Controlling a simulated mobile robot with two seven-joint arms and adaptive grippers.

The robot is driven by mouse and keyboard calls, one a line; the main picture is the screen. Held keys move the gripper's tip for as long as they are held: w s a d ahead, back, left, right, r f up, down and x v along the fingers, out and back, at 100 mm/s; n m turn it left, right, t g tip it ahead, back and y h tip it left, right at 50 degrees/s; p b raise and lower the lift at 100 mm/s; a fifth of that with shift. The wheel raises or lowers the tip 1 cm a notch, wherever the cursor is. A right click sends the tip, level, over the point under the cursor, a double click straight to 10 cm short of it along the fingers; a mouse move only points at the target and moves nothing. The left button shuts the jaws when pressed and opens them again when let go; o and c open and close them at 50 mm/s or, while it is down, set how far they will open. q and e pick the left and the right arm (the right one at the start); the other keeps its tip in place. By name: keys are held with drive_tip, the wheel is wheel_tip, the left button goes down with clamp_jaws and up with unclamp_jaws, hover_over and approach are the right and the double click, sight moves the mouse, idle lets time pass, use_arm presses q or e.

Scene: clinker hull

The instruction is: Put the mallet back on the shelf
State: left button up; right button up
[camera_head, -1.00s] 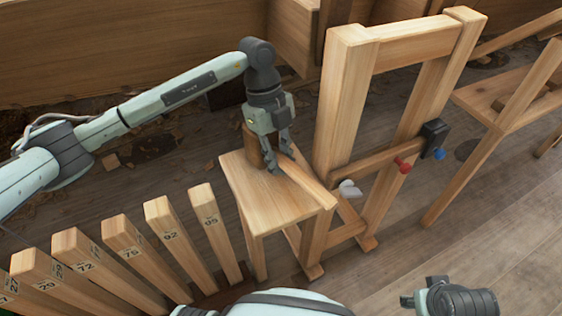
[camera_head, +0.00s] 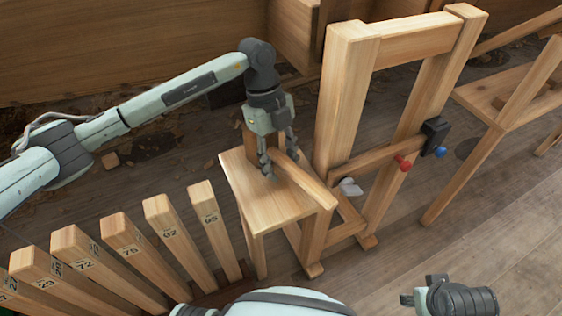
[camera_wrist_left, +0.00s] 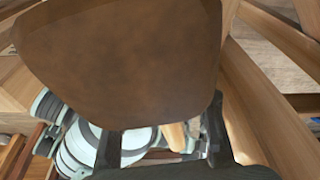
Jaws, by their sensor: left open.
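The mallet has a brown wooden head (camera_head: 250,139), partly hidden behind my left gripper in the head view. Its head fills much of the left wrist view (camera_wrist_left: 120,60). A pale wooden bar (camera_head: 308,184), apparently its handle, runs from the gripper towards the front right over a small wooden stand (camera_head: 260,205). My left gripper (camera_head: 280,165) points down at the stand top, its fingers apart, one on each side of the bar's rear end. In the left wrist view its dark fingers (camera_wrist_left: 162,140) are spread below the head. My right gripper (camera_head: 425,292) is at the bottom right, only partly seen.
A tall wooden frame (camera_head: 345,100) stands right beside the stand, with a black clamp (camera_head: 434,137), a red knob (camera_head: 403,163) and a blue knob (camera_head: 439,153). Several numbered wooden posts (camera_head: 216,230) stand front left.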

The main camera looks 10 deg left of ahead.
use_arm(q)
drive_tip(key=v, duration=1.2)
drive_tip(key=shift+s, duration=0.1)
